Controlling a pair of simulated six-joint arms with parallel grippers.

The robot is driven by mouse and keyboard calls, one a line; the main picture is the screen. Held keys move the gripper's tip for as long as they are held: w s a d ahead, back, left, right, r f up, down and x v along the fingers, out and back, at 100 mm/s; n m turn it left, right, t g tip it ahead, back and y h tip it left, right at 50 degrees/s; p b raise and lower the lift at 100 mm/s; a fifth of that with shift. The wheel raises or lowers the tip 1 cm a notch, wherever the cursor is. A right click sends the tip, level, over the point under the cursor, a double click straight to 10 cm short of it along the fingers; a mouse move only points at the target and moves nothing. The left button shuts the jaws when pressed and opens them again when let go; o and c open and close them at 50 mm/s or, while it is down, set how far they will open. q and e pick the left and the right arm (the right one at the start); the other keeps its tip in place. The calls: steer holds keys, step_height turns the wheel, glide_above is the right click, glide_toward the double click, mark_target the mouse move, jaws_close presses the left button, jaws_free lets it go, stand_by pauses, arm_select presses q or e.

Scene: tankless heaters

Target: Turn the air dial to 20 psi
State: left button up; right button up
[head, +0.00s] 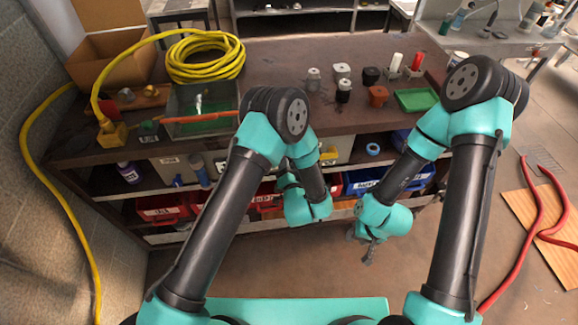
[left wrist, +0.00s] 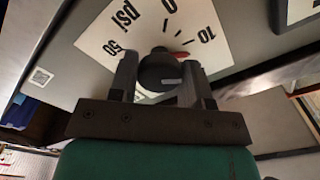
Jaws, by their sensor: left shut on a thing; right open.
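In the left wrist view, a white dial plate (left wrist: 95,42) carries upside-down black print: "psi", a 10 at the right, a number like 50 at the left, and a partly cut-off 0 at the top edge. A round black knob (left wrist: 158,66) with a pale mark sits at the plate's edge. My left gripper (left wrist: 162,80) is shut on the knob, one finger on each side. In the head view the dial and left fingertips are hidden behind my left arm. My right gripper (head: 369,256) is open and empty, low before the shelves.
A brown workbench (head: 275,75) bears a yellow hose coil (head: 204,57), a metal bin (head: 192,98), several small fittings and a green tray (head: 416,98). Shelves below hold red bins (head: 160,207) and blue bins. Red hoses (head: 541,200) lie at the right. Floor before the shelves is clear.

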arm_select(q)
steer(key=m, duration=0.6)
stand_by(0.4)
steer(key=o, duration=0.9)
steer(key=shift+s, duration=0.15)
steer(key=s+d, duration=0.1)
steer(key=s, duration=1)
steer(key=s+d, duration=0.1)
steer(key=s, duration=0.5)
steer(key=shift+d, duration=0.3)
